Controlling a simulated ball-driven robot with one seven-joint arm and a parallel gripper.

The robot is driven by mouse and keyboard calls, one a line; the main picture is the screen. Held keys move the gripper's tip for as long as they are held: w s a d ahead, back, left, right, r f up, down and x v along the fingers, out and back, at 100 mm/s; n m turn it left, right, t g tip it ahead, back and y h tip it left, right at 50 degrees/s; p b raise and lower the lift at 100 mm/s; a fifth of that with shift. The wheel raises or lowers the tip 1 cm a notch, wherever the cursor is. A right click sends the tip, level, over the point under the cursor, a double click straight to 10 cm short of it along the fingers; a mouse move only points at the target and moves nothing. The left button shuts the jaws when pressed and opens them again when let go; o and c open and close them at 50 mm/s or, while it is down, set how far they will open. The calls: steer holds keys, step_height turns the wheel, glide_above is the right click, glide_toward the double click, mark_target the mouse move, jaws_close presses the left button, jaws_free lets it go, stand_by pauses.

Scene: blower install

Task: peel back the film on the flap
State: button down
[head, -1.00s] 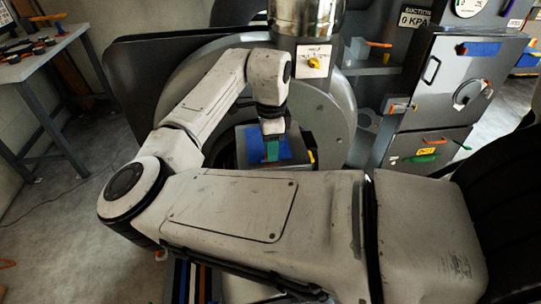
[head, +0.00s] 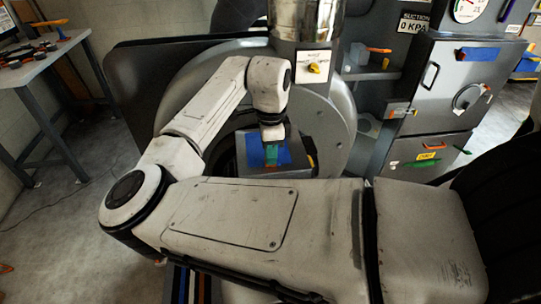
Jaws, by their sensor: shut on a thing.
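The flap (head: 296,160) is a grey panel at the front of the big round grey blower housing (head: 341,104), in the middle of the head view. A blue film (head: 254,152) lies on the flap's face. My gripper (head: 271,147) points down at the film, with a small green piece (head: 271,157) at its fingertips. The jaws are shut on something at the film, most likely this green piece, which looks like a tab. The fingertips are small and partly hidden by my wrist.
A grey cabinet (head: 440,85) with doors and coloured handles stands to the right. A panel with a yellow knob (head: 314,68) sits above the flap. A workbench (head: 45,60) with small parts stands at the far left. Open floor (head: 75,190) lies to the left.

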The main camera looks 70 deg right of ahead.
steer(key=shift+w+d, duration=0.4)
steer(key=shift+d, duration=0.35)
steer(key=shift+w+d, duration=0.45)
steer(key=shift+d, duration=0.25)
steer(key=shift+w+d, duration=0.4)
steer(key=shift+d, duration=0.35)
steer(key=shift+w+d, duration=0.45)
steer(key=shift+d, duration=0.25)
steer(key=shift+w+d, duration=0.4)
steer(key=shift+d, duration=0.35)
steer(key=shift+w+d, duration=0.45)
steer(key=shift+d, duration=0.25)
steer(key=shift+w+d, duration=0.4)
steer(key=shift+d, duration=0.3)
steer(key=shift+w+d, duration=0.45)
steer(key=shift+d, duration=0.3)
steer(key=shift+w+d, duration=0.4)
steer(key=shift+d, duration=0.3)
steer(key=c, duration=1)
jaws_free()
steer(key=shift+r, duration=0.1)
step_height(320, 180, up, 7)
steer(key=p, duration=0.5)
steer(key=shift+p, duration=0.3)
